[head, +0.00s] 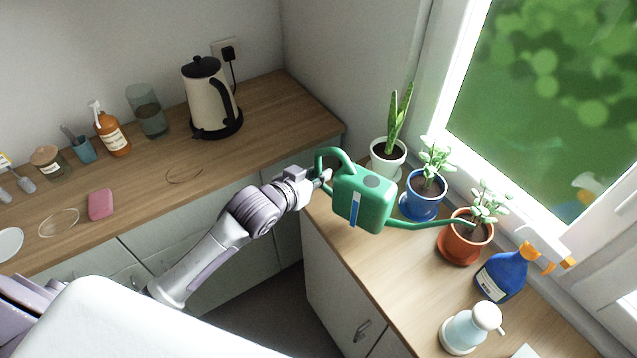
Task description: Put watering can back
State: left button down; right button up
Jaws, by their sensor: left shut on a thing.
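A green watering can (362,203) is in the head view, held above the right-hand counter near its left edge. My left gripper (325,178) is shut on the can's handle at its left side. The can's spout points right and its tip is at the terracotta pot (466,238), which holds a small leafy plant. I cannot tell whether the tip touches the pot. A blue pot (423,197) with a plant and a white pot (388,160) with an upright succulent stand behind the can. My right gripper is not in view.
A blue spray bottle (499,276) and a pale soap dispenser (470,328) stand at the counter's front right. A kettle (211,98) stands on the left counter (270,105). The wooden surface (385,270) below the can is clear.

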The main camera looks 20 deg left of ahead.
pick_arm(q)
notch_tip(320, 180, down, 3)
jog(key=shift+r+p, duration=0.2)
jog(key=shift+p, duration=0.15)
jog(key=shift+f, duration=0.5)
jog(key=shift+f, duration=0.15)
jog(key=c, duration=1.1)
grip_release()
jog(key=shift+f, duration=0.15)
jog(key=shift+c, duration=0.2)
